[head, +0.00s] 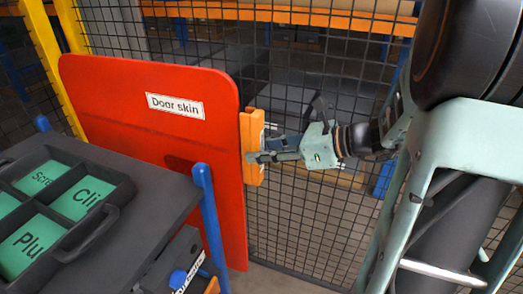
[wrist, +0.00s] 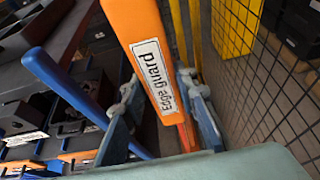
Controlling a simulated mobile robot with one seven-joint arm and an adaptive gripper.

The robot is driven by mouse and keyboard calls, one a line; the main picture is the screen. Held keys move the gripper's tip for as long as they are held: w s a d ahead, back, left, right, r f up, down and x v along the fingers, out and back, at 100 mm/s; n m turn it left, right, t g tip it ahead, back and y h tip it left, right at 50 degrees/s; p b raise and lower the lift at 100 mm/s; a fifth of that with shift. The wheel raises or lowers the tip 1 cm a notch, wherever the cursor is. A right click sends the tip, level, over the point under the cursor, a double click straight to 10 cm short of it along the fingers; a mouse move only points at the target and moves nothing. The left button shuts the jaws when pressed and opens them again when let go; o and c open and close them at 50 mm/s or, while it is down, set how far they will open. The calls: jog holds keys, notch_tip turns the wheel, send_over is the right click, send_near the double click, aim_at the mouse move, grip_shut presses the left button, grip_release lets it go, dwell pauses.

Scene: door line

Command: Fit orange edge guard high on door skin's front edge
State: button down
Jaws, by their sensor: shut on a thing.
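The red door skin (head: 150,120) stands upright in the head view, with a white "Door skin" label. The orange edge guard (head: 246,130) is upright at the upper part of the door's right-hand edge. It overlaps or touches that edge in the picture; I cannot tell whether it is seated on it. My gripper (head: 264,156) reaches in from the right and is shut on the guard. In the wrist view the guard (wrist: 142,28), with its "Edge guard" label, lies between my two fingers (wrist: 162,95). The guard's far side is hidden.
A dark table (head: 150,185) with a black tray (head: 118,198) of green-labelled compartments stands at the front left. A blue post (head: 210,215) rises close before the door. Black wire mesh (head: 310,220) runs behind, with a yellow post (head: 45,60) at the left.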

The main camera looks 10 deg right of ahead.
jog(key=shift+w+a, duration=0.5)
jog(key=shift+a, duration=0.2)
jog(key=shift+w+a, duration=0.5)
jog(key=shift+a, duration=0.15)
dwell(1.4)
dwell(0.3)
jog(key=c, duration=1.5)
grip_release()
jog(key=shift+o, duration=0.2)
jog(key=v, duration=1.2)
